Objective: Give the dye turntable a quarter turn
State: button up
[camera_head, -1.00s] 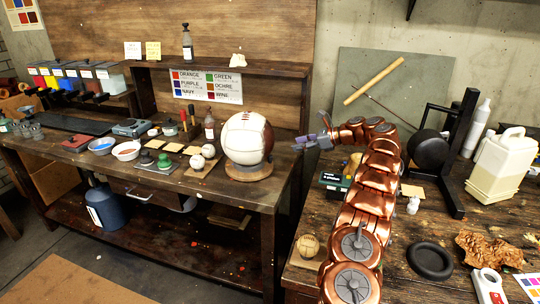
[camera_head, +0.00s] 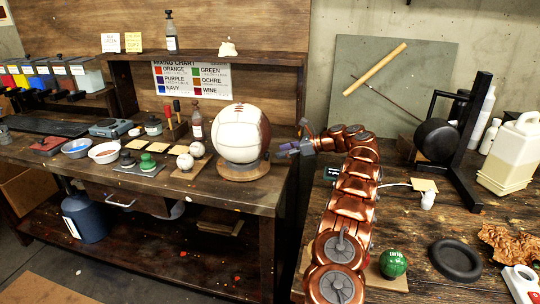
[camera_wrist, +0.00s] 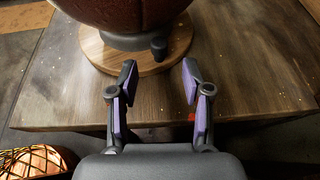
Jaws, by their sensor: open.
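The dye turntable is a round wooden base (camera_head: 243,174) near the right edge of the left workbench. A large ball (camera_head: 238,134) with white and brown panels sits on it. In the wrist view the wooden disc (camera_wrist: 104,55) carries a dark ring under the brown ball (camera_wrist: 120,12). A short dark peg (camera_wrist: 158,47) stands at the disc's near side. My gripper (camera_head: 286,150) is right of the ball. In the wrist view my gripper (camera_wrist: 158,75) is open and empty. Its fingertips point at the disc's near edge, either side of the peg's line, with the peg just beyond them.
Two small white balls (camera_head: 184,162) lie left of the turntable, with a dark bottle (camera_head: 197,123) behind. A shelf (camera_head: 270,58) runs above. On the right bench are a green ball (camera_head: 393,264), a black ring (camera_head: 456,260) and a black stand (camera_head: 470,140). Bare bench lies before the turntable.

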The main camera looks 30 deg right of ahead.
jog(key=x, duration=0.5)
jog(key=shift+w+a+f, duration=0.2)
grip_shut()
dwell(0.5)
